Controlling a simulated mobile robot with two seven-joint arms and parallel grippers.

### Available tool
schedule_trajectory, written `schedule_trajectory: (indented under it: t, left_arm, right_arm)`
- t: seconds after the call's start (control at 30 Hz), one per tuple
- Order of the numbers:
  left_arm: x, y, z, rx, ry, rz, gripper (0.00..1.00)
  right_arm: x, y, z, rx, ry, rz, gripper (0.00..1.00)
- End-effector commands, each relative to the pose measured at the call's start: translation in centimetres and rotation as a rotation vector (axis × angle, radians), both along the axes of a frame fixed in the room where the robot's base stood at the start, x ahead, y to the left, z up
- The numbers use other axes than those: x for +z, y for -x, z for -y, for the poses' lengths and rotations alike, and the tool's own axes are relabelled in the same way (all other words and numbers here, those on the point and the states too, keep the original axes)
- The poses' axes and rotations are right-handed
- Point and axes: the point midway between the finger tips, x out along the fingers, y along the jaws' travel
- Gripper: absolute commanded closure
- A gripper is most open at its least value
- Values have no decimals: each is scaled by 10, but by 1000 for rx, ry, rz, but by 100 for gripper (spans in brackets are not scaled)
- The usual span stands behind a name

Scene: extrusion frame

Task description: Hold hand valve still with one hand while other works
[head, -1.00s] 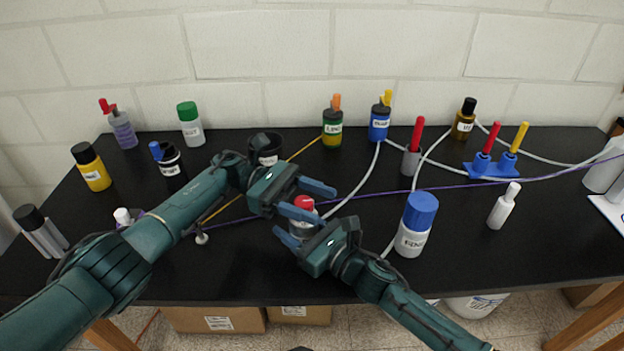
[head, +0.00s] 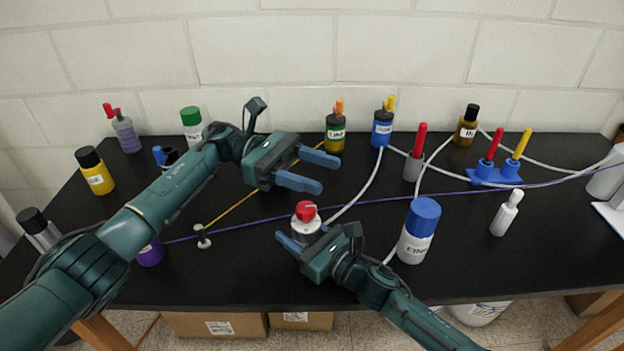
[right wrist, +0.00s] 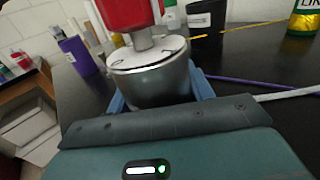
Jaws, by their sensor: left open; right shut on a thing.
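The hand valve has a red knob (head: 306,210) on a silver-grey cylindrical body (head: 305,229) and stands upright near the middle of the black table. In the right wrist view its metal body (right wrist: 150,82) sits between my blue fingers, with the red knob (right wrist: 127,12) above and cut off by the top edge. My right gripper (head: 302,238) is shut on the body, low at the table; the arm partly hides it. My left gripper (head: 313,171) is open and empty, above and behind the valve, apart from the knob.
A blue-capped white bottle (head: 417,232) stands right of the valve. A purple line (head: 380,200) and white tubes (head: 358,197) cross the table. Several bottles, including a green-yellow one (head: 335,138), line the back. A blue stand (head: 495,177) and a white bottle (head: 505,215) are at right.

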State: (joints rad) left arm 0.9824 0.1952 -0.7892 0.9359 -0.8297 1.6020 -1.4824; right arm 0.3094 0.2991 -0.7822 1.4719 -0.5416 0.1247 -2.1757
Motion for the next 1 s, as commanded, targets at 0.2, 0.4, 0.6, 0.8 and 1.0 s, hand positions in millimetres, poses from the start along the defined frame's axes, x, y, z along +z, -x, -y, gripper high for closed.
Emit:
schedule_trajectory:
  t: [0.2, 0.4, 0.6, 0.8, 1.0]
  left_arm:
    - [-36, 2, -24, 182, 34, -34, 48]
    - [-72, 8, -68, 452, 41, -44, 48]
    - [-91, 17, -109, 662, 14, -21, 48]
    - [-96, 22, -128, 757, -3, -1, 48]
    - [-96, 18, -113, 769, -4, 3, 48]
  right_arm:
    - [-1, 0, 0, -1, 1, -1, 74]
    - [0, 0, 0, -1, 1, -1, 74]
    - [0, 0, 0, 0, 1, -1, 74]
    - [0, 0, 0, 0, 0, -1, 74]
    - [0, 0, 0, 0, 0, -1, 74]
